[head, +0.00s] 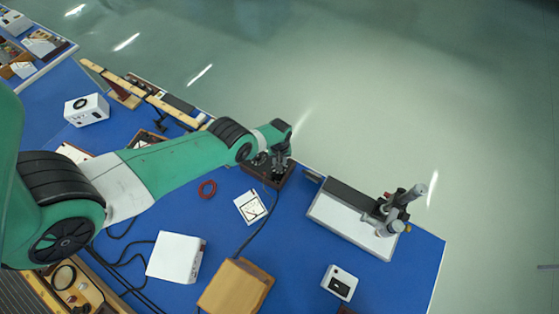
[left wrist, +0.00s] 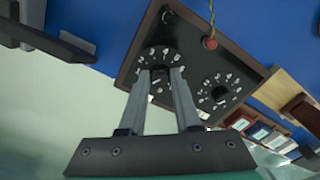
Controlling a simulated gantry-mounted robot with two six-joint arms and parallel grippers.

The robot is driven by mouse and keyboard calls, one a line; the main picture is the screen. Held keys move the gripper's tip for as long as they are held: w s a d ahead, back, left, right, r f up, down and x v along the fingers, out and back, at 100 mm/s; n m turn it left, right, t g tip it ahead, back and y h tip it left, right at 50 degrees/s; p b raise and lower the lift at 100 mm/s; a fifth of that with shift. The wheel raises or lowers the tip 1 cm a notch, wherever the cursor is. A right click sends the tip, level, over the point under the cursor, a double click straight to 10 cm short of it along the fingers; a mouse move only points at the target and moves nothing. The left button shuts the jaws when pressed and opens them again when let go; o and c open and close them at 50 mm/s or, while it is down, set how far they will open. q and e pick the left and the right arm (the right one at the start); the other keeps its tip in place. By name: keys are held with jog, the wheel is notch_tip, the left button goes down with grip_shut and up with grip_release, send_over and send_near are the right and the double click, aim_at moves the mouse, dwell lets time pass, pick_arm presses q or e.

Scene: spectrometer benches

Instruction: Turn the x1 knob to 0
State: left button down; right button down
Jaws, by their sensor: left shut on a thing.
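A dark box with a wooden rim (head: 287,178) stands at the back of the blue bench. The left wrist view shows its black panel (left wrist: 190,45), with two dials ringed by white numerals. My left gripper (left wrist: 160,70) reaches the dial at left and is shut on its knob, which the fingers mostly hide. The other dial (left wrist: 219,92) is free at right. I cannot read which dial is x1 or what the held knob points to. In the head view my left gripper (head: 280,170) is over the box, partly hidden by its arm. My right gripper is not in view.
A red terminal with a cord (left wrist: 210,43) sits near the panel's edge. Cables lie at the left.

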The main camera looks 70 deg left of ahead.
pick_arm(q)
jog(key=c, duration=0.6)
grip_release()
jog(key=shift+r, duration=0.15)
notch_tip(320, 180, up, 11)
jog(key=p, duration=1.1)
jog(key=shift+r, duration=0.15)
